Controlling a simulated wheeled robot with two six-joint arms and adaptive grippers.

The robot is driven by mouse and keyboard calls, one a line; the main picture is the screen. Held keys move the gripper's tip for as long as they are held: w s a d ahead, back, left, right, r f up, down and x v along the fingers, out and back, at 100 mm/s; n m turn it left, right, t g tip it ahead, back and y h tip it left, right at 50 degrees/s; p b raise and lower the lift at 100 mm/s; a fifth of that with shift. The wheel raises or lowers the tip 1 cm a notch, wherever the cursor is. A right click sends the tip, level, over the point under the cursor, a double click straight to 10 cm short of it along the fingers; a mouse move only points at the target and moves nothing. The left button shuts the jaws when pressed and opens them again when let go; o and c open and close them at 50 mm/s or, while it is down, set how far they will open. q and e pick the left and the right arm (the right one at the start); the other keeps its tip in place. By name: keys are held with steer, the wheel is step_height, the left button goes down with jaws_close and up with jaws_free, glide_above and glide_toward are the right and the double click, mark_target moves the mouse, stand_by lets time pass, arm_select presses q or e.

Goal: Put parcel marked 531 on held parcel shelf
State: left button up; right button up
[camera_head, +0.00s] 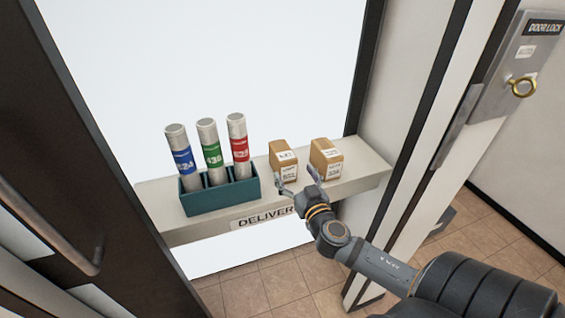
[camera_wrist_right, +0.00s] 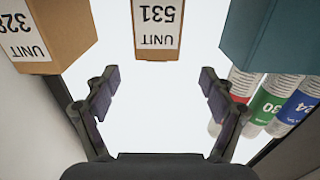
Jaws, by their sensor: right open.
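The parcel marked UNIT 531 (camera_wrist_right: 157,28) is a small brown box with a white label, straight ahead of my right gripper (camera_wrist_right: 160,80) in the right wrist view. In the head view this parcel (camera_head: 283,160) stands on the white delivery shelf (camera_head: 357,183), between the teal rack and another brown parcel. My right gripper (camera_head: 299,178) is open and empty, at the front of the shelf. Its fingers point toward the parcel, with a gap visible in the wrist view. No shelf labelled for held parcels is in view. My left gripper is not in view.
A second brown parcel (camera_head: 326,158) stands close to the right; it also shows in the wrist view (camera_wrist_right: 65,30). A teal rack (camera_head: 219,196) with blue-, green- and red-banded tubes stands left. Dark frames flank the opening. A door lock panel (camera_head: 518,62) is at far right.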

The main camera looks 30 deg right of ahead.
mark_target(284, 153)
steer(key=x, duration=0.5)
steer(key=shift+w+d+r+p, duration=0.1)
steer(key=shift+w+d+p, duration=0.05)
steer(key=shift+w+p, duration=0.15)
steer(key=p+x, duration=0.1)
steer(key=x, duration=0.3)
steer(key=shift+w+d, duration=0.1)
steer(key=shift+w, duration=0.1)
steer(key=shift+s, duration=0.1)
steer(key=shift+c, duration=0.8)
jaws_close()
steer(key=shift+r+p, duration=0.35)
steer(key=shift+r, duration=0.05)
step_height(284, 153, up, 17)
steer(key=p, duration=0.2)
steer(key=shift+p, duration=0.35)
